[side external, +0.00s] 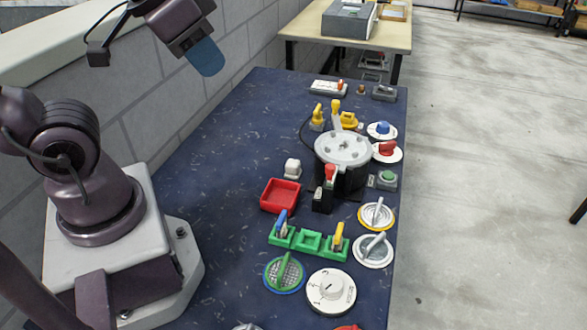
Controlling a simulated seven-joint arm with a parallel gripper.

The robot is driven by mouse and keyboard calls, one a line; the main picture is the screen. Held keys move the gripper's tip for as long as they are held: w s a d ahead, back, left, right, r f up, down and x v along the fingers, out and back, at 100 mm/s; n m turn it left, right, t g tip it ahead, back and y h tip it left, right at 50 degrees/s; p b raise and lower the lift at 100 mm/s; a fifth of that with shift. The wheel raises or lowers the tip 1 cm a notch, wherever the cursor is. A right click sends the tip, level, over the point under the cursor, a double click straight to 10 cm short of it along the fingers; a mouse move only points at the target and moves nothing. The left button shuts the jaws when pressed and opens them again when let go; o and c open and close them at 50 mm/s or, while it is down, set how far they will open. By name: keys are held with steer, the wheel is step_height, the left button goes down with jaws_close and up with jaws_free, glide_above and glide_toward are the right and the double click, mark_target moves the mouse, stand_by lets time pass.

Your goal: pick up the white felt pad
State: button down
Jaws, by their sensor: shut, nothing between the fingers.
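My gripper (205,57) is high at the upper left, above the far left part of the table and near the block wall. Its blue fingers are together and empty.
A red square tray (280,195) looks empty. A black round device with a grey top (343,150) stands right of the white piece. Green holders (308,243) with levers and several dials (331,291) line the right side. The table's left half (215,150) is clear.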

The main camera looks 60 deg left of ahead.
steer(key=c, duration=0.9)
jaws_free()
